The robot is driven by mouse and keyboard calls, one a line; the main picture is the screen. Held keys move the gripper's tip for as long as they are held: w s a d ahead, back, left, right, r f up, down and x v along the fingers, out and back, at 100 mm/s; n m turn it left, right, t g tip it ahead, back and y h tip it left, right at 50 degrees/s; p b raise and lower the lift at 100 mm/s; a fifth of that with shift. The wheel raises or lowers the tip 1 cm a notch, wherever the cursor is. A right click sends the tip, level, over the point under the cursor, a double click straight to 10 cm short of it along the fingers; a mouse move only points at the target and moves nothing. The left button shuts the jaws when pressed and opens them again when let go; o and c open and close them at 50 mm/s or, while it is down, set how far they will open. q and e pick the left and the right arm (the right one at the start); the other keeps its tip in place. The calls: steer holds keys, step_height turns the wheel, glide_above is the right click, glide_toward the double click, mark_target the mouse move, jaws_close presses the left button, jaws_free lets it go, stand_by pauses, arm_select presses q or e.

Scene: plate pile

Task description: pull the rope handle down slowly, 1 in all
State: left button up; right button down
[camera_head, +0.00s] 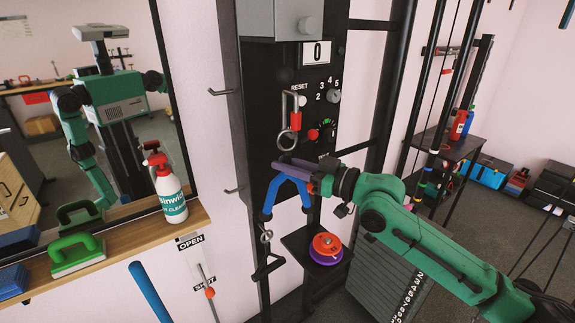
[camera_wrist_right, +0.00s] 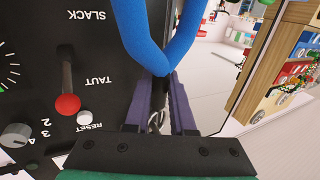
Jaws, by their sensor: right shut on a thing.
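The blue rope handle (camera_head: 286,180) hangs in an upside-down V in front of the black machine column, its two ends pointing down. My right gripper (camera_head: 297,164), with purple fingers, is shut on its top bend. In the right wrist view the blue rope (camera_wrist_right: 163,40) runs into the gripper (camera_wrist_right: 160,85) between the fingers. A metal carabiner (camera_head: 290,110) with a red part hangs just above the gripper; I cannot tell whether it is joined to the rope. My left gripper is not in view.
The column carries a counter reading 0 (camera_head: 318,52), a dial (camera_head: 334,96) and a reset button. A black handle (camera_head: 268,266) hangs below. A shelf holds a spray bottle (camera_head: 166,190) and a green brush (camera_head: 77,254).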

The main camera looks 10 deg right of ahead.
steer(key=shift+r+p, duration=0.45)
steer(key=shift+r, duration=0.3)
steer(key=shift+r+p, duration=0.3)
steer(key=shift+r, duration=0.1)
